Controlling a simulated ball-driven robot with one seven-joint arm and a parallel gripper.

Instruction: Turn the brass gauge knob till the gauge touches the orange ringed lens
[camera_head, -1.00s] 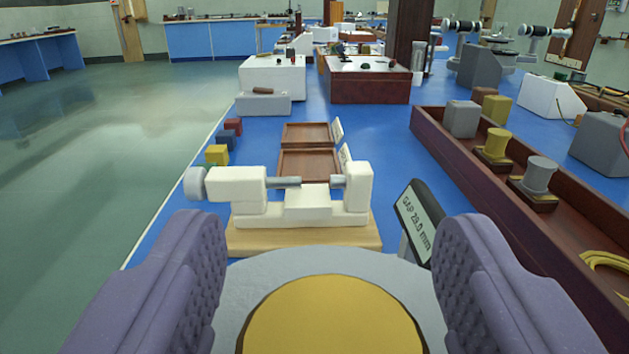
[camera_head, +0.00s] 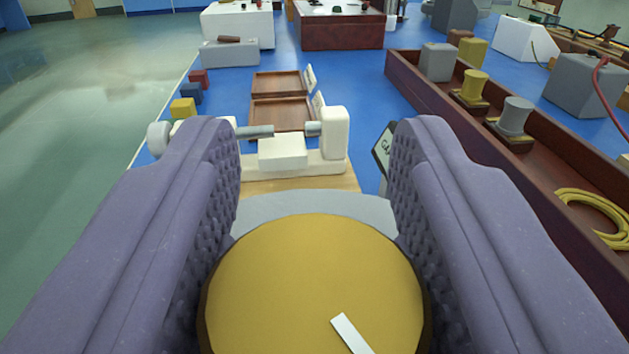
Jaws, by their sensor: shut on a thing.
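The brass gauge knob (camera_head: 310,270) is a large round disc at the bottom centre, with a white mark on its face pointing to the lower right. My gripper (camera_head: 317,165) has its two purple padded fingers on either side of the knob, shut on it. Beyond it the white gauge (camera_head: 283,152) stands on a wooden base, with two metal rods facing each other across a gap. My left finger hides part of the gauge. The gap readout (camera_head: 383,148) is mostly hidden by my right finger. I see no orange ringed lens.
Two brown wooden trays (camera_head: 252,106) lie behind the gauge. Red, blue and yellow blocks (camera_head: 183,108) sit to the left. A long dark red trough (camera_head: 540,175) on the right holds several posts and a yellow coil (camera_head: 592,216). Blue surface between is clear.

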